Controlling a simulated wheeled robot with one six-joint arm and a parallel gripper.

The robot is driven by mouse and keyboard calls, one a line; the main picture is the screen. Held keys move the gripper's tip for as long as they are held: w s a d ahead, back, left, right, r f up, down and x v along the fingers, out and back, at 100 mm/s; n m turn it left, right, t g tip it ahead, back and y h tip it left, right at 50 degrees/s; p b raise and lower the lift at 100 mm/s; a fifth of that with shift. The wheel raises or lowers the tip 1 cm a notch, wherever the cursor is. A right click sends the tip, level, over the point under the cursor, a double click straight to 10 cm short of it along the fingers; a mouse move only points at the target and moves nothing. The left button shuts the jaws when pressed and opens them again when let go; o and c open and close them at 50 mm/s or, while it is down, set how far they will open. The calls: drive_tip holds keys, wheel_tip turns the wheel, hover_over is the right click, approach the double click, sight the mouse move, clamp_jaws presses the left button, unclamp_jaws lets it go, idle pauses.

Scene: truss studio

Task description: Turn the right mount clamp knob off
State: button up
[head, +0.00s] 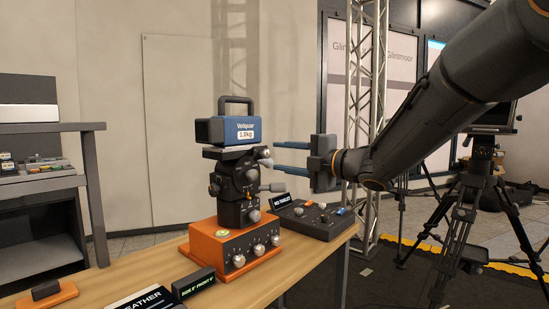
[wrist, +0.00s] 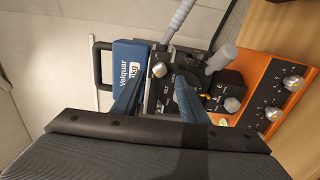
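A dark camera mount head (head: 240,190) stands on an orange box (head: 232,252) and carries a blue weight block (head: 238,130) labelled Velquar. A small silver knob (head: 265,153) sits at the right side of the mount's top, just below the block; it seems to be the clamp knob. In the wrist view a silver knob (wrist: 159,70) shows beside the blue block (wrist: 130,62). My gripper (head: 279,157) is open, with two blue fingers pointing left at the mount's top right. In the wrist view the fingers (wrist: 160,82) are spread to either side of that knob. Contact cannot be told.
Grey handles (wrist: 222,58) stick out from the mount. The orange box has several silver knobs on its front. A dark control panel (head: 318,218) lies behind it on the wooden table (head: 215,295). A tripod (head: 470,215) stands at right and a grey shelf (head: 40,185) at left.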

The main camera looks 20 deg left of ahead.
drive_tip(key=shift+v, duration=1.55)
